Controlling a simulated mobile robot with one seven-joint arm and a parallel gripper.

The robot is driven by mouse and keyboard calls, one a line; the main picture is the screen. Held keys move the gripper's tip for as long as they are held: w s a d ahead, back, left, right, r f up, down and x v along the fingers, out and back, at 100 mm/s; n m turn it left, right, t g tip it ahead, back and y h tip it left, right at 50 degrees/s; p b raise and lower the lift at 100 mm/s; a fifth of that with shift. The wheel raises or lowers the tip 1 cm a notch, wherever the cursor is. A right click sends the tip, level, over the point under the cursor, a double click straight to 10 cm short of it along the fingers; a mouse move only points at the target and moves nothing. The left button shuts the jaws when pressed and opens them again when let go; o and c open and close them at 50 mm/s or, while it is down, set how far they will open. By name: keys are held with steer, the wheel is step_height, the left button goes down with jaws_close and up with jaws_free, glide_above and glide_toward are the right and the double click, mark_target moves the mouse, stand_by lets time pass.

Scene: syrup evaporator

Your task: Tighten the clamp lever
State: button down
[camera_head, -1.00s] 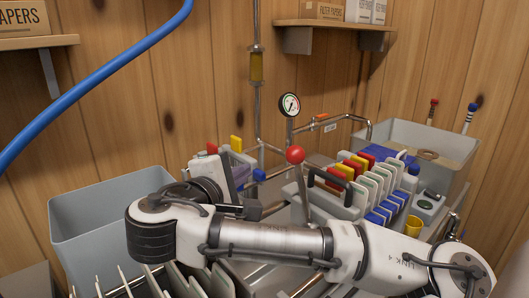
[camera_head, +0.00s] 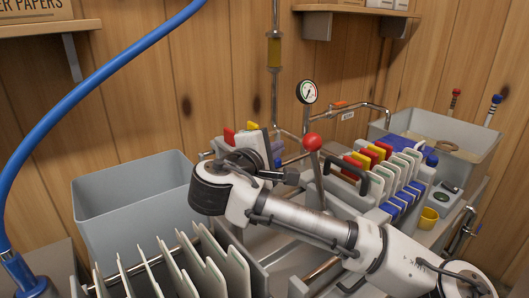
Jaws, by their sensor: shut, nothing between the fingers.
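The clamp lever has a red ball knob (camera_head: 313,142) on a grey metal shaft (camera_head: 317,172). It stands nearly upright, leaning slightly, left of a row of filter plates. My arm crosses in front of it and hides its lower end. My gripper (camera_head: 290,178) is small and dark in the head view, just left of the shaft and below the knob. It is shut and empty. I cannot tell whether it touches the shaft.
Plates with red, yellow and blue tabs (camera_head: 385,175) stand right of the lever. A pressure gauge (camera_head: 307,92) and pipes rise behind. A grey bin (camera_head: 135,215) is at left, another bin (camera_head: 470,150) at right. Pale plates (camera_head: 185,265) stand in front.

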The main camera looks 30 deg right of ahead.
steer(key=s+d, duration=0.1)
steer(key=s+d+p, duration=0.1)
steer(key=d, duration=0.1)
steer(key=shift+s+r, duration=0.2)
steer(key=shift+r, duration=0.2)
steer(key=shift+s+d, duration=0.1)
steer(key=shift+d, duration=0.05)
stand_by(0.3)
